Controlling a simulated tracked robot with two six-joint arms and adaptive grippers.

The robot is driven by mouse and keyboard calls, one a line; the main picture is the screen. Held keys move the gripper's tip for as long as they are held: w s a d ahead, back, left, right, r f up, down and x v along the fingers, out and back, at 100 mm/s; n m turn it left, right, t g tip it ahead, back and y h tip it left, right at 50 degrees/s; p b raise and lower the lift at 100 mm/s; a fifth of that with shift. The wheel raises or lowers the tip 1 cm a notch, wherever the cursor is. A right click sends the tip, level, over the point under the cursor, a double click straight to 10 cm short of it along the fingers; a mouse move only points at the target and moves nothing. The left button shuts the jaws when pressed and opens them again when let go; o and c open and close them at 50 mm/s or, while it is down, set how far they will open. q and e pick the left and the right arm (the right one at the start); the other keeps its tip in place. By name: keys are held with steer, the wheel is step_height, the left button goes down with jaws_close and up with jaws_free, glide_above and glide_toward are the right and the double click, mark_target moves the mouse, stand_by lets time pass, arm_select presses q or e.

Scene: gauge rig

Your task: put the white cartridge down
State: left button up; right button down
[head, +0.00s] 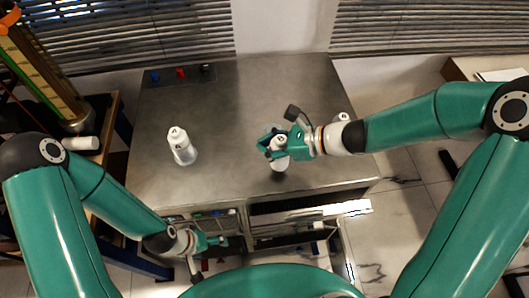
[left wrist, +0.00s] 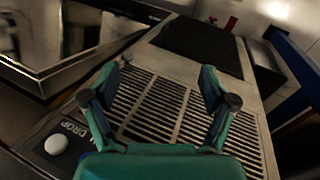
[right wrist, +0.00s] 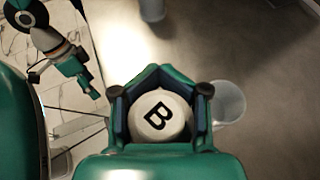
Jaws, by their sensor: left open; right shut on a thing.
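My right gripper (head: 277,146) is shut on a white cartridge (right wrist: 160,116) with a black letter B on its top. The cartridge's pale body (head: 280,165) hangs upright below the fingers over the metal table, with a dark shadow under it. I cannot tell whether its base touches the table. A second white cartridge (head: 181,148), marked A, stands upright left of it. My left gripper (head: 216,241) is open and empty near the table's front edge; in the left wrist view its fingers (left wrist: 160,95) spread over a slotted panel.
The metal table top (head: 235,105) is clear between cartridge A and the right gripper. A white-topped item (head: 343,117) stands behind my right forearm. Small blue, red and black pieces (head: 181,72) lie at the back left. A label reading DROP (left wrist: 76,130) is beside the slotted panel (left wrist: 180,110).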

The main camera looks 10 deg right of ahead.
steer(key=shift+f, duration=1.8)
steer(key=shift+f, duration=0.1)
steer(key=c, duration=0.6)
jaws_free()
steer(key=v, duration=1.2)
